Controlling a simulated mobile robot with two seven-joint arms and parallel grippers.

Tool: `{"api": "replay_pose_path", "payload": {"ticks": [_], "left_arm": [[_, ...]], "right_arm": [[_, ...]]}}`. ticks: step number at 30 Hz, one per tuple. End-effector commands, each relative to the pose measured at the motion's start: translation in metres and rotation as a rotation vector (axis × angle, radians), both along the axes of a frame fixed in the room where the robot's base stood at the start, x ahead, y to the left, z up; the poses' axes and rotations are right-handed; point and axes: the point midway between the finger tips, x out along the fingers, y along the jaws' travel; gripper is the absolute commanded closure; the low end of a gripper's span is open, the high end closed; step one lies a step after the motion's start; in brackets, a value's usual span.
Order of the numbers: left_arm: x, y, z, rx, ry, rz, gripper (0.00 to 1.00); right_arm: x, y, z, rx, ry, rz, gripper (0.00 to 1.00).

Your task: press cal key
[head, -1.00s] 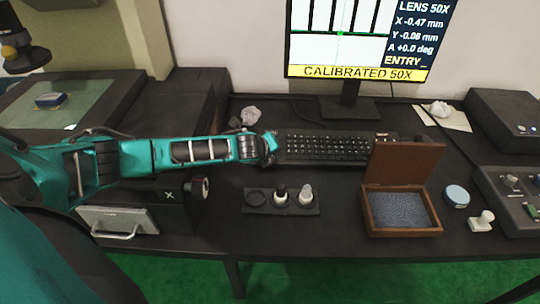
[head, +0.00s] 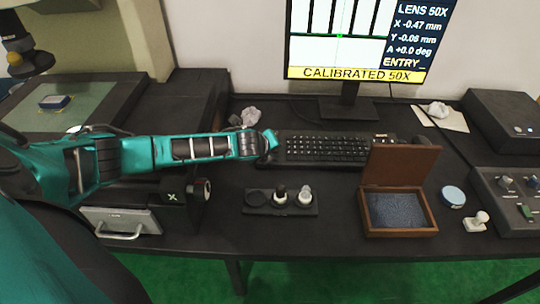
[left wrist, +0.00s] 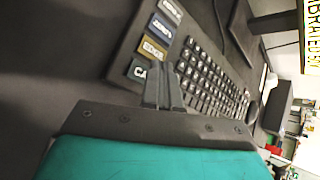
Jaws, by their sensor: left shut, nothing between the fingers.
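The CAL key, a dark key with pale letters (left wrist: 140,70), is at the near end of a row of labelled keys in the left wrist view. Its label is partly covered by my left gripper (left wrist: 163,78). The gripper's fingers are shut and empty, with the tips at the key's right edge; I cannot tell whether they touch it. In the head view my left gripper (head: 271,146) is at the left end of the black keyboard (head: 325,148), and the key is hidden there. The monitor (head: 352,73) reads "CALIBRATED 50X" and "ENTRY_". My right gripper is not in view.
A holder with lenses (head: 281,208), an open wooden box (head: 400,230), a blue disc (head: 453,196) and a control panel (head: 510,220) stand on the black table.

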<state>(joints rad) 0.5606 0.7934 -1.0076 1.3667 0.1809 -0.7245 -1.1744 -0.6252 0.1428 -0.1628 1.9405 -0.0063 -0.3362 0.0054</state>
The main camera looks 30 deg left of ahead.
Motion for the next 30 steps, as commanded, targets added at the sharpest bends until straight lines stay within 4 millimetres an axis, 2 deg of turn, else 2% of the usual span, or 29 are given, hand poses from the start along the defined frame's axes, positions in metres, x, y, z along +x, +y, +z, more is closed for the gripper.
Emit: {"api": "replay_pose_path", "payload": {"ticks": [1, 6, 12, 30], "left_arm": [[0.001, 0.000, 0.010, 0.000, -0.002, -0.001, 1.00], [0.001, 0.000, 0.028, 0.000, -0.002, -0.001, 1.00], [0.001, 0.000, 0.042, 0.001, -0.003, -0.001, 1.00], [0.000, 0.000, 0.046, 0.000, -0.001, 0.000, 1.00]], "right_arm": [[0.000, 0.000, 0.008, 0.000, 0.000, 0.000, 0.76], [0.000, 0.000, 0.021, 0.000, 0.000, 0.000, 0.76], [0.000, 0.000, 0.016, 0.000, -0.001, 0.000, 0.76], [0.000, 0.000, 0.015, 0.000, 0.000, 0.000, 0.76]]}}
